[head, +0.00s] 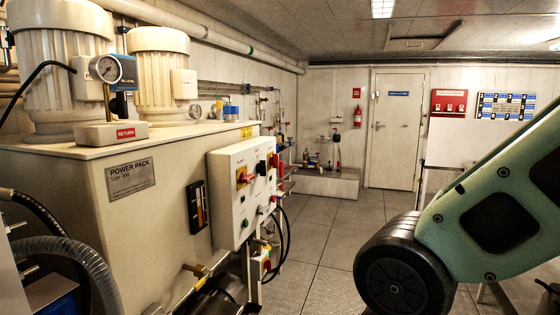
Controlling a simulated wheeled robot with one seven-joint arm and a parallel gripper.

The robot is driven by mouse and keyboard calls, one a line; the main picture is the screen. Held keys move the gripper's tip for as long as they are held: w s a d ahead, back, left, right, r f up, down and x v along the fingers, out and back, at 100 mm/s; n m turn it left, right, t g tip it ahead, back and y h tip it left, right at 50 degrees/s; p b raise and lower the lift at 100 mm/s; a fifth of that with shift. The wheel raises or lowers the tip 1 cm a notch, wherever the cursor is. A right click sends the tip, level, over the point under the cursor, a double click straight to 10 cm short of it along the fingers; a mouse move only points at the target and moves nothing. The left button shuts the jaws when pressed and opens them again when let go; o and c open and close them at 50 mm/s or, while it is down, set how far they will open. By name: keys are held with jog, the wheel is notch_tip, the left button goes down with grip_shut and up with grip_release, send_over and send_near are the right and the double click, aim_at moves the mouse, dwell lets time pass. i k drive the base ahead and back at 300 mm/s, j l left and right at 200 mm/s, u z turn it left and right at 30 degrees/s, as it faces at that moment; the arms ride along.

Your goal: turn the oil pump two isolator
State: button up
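A white control box (232,200) is fixed to the right end of the power pack (75,210). Its front carries a red handle on a yellow plate (244,177), a black knob (262,168), a red part (274,160) and small buttons. Lower down, a smaller box has a red and yellow switch (266,262). I cannot read which of these is the oil pump two isolator, and the handle positions are too small to tell surely. My gripper is not in view. My green arm link fills the right side, apart from the control box.
Two white ribbed motors (62,75) stand on the power pack, with a gauge (107,68) in front. Black cables (285,245) hang below the control box. Tiled floor (330,225) is open towards the white door (396,130). A low ledge (318,184) stands at the back.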

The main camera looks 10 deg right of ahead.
aim_at(274, 161)
jog(key=i+l+z, duration=0.15)
jog(key=i+l, duration=1.05)
